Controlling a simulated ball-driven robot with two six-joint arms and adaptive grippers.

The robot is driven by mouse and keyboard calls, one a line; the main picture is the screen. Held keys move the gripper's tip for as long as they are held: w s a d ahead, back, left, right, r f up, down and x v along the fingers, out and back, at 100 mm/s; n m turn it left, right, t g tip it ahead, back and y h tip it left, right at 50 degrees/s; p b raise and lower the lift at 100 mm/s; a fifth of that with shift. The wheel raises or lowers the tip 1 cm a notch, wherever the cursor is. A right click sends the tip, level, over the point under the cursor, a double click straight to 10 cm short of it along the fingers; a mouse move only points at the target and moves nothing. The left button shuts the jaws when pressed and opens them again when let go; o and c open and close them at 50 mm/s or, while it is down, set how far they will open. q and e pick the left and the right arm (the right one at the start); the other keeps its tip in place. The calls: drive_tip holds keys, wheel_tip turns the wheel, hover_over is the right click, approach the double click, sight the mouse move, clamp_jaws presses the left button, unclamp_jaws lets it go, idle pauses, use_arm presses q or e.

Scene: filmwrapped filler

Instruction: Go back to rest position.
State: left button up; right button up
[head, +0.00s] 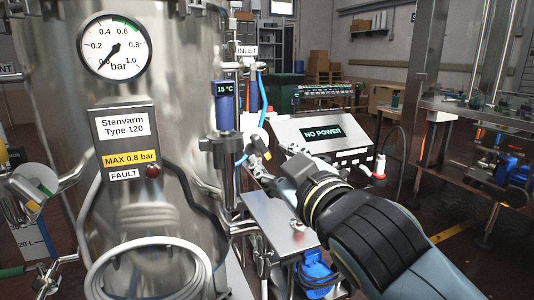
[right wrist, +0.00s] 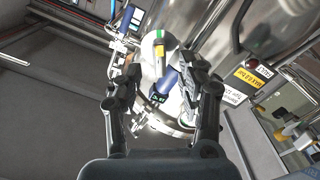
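My right arm reaches in from the lower right of the head view. My right gripper (head: 264,162) is near a white disc-shaped valve part (head: 257,143) right of the steel tank. In the right wrist view, the right gripper (right wrist: 160,78) has its two fingers spread apart. The valve's pale disc (right wrist: 150,52) shows behind the gap, and no held object shows. Whether a fingertip touches the valve cannot be told. My left gripper is in neither view.
The steel tank (head: 180,75) carries a gauge (head: 114,46) and a label box (head: 126,145). A blue temperature unit (head: 225,105) stands beside it. A panel reading NO POWER (head: 322,133) is behind my gripper. A steel frame (head: 425,75) is at right; floor shows between.

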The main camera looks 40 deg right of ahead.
drive_tip(key=v, duration=0.2)
drive_tip(key=shift+s+a, duration=0.1)
drive_tip(key=shift+s, duration=0.15)
